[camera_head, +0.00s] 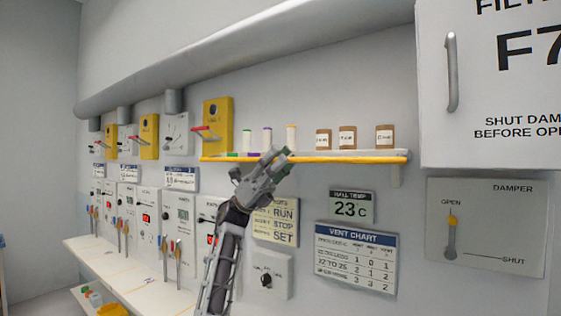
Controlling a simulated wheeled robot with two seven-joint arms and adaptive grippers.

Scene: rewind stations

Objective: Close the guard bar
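Several yellow wall boxes carry red bars that stick out from the wall; I cannot tell for certain which one is the guard bar. The nearest red bar (206,134) sits on a yellow box (219,113) left of the shelf. Further left, another red bar (138,141) is on a second yellow box (149,136). My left gripper (279,161) is raised in front of the wall, just below the shelf's left part and right of the nearest red bar. It appears apart from the bar. Whether its fingers are open is unclear. My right gripper is out of view.
A yellow-edged shelf (340,158) holds spools and brown jars. A filter cabinet (470,110) juts out at the upper right, above a damper panel (480,225). Lever stations line the wall at left above a white counter (125,277). A large duct runs overhead.

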